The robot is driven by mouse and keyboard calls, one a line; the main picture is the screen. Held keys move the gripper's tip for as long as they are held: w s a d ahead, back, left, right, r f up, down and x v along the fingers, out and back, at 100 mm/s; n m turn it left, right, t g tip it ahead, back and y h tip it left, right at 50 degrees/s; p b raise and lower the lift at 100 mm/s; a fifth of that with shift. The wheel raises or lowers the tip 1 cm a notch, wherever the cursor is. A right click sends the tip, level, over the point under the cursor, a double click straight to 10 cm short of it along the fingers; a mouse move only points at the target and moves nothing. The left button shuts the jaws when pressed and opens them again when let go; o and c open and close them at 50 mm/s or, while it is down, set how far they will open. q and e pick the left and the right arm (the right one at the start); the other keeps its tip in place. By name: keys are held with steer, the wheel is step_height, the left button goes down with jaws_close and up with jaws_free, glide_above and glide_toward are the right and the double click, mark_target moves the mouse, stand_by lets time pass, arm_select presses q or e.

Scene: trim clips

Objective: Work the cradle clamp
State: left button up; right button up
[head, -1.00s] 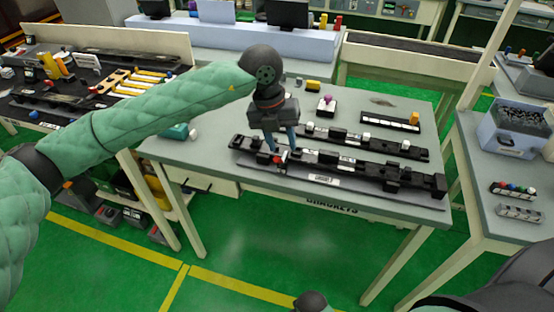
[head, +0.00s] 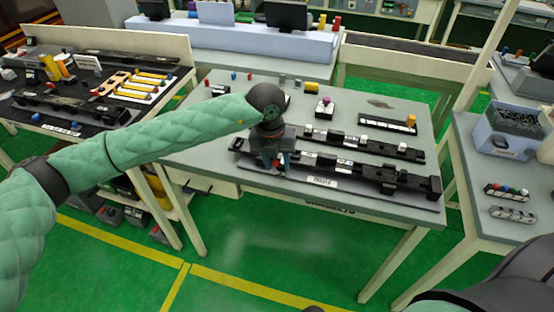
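The cradle fixture is a long black rail (head: 375,178) with several blocks. It lies along the front of the grey table, with a second black rail (head: 365,146) behind it. A small red part (head: 277,163) shows at the front rail's left end; I take it to be the clamp's handle. My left gripper (head: 275,167) points down there, its blue-grey fingers around or just in front of the red part. I cannot tell whether they touch or grip it. The gripper hides much of that end. My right gripper is not in view.
A white label (head: 321,182) lies before the front rail. Behind are a strip with an orange block (head: 411,121), a yellow block (head: 311,88) and a purple-topped piece (head: 325,106). A blue-grey bin (head: 507,131) stands on the right table.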

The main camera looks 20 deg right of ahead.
arm_select(q)
steer(key=shift+f, duration=0.3)
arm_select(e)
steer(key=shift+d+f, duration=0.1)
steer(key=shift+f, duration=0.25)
arm_select(q)
steer(key=shift+c, duration=0.3)
jaws_close()
steer(key=shift+f, duration=0.1)
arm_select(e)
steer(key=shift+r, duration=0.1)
